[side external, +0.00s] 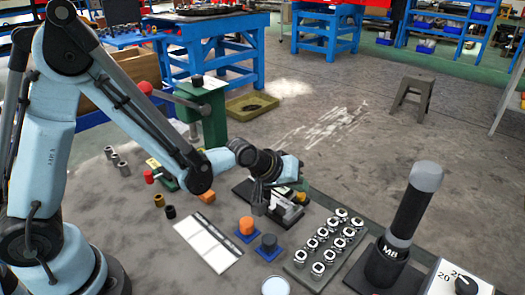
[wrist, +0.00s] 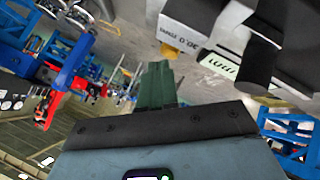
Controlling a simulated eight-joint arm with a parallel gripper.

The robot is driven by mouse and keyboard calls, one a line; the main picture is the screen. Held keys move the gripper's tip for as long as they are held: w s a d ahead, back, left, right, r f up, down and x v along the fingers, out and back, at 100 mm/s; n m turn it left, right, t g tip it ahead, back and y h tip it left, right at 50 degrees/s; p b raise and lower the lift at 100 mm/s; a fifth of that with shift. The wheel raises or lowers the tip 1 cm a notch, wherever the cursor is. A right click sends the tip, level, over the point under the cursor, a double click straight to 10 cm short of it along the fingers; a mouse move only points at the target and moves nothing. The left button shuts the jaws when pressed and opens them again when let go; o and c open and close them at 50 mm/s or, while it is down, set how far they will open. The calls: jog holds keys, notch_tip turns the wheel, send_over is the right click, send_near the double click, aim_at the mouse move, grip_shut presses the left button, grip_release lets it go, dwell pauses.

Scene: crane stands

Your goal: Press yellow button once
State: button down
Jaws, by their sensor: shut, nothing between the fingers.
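In the wrist view, a small yellow button (wrist: 169,50) shows at the lower edge of a pale grey box (wrist: 190,22) marked with inverted lettering. In the side external view, a small yellow patch (side external: 301,197) shows on the device just right of my gripper; I cannot tell if it is the same button. My gripper (side external: 259,207) points down beside that device, its fingers together and empty. In the wrist view my shut fingers (wrist: 158,85) appear below the yellow button in the picture; contact cannot be seen.
An orange knob (side external: 246,225) and a dark grey knob (side external: 268,243) stand on blue bases near my gripper. A block of several silver studs (side external: 324,245) and a black upright cylinder (side external: 410,210) are to the right. A white panel (side external: 207,243) lies left. Open floor lies behind.

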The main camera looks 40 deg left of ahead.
aim_at(297, 195)
jog(key=shift+f, duration=0.45)
dwell(0.4)
dwell(0.3)
jog(key=shift+r, duration=0.9)
jog(key=shift+r, duration=0.1)
jog(key=shift+r, duration=2.4)
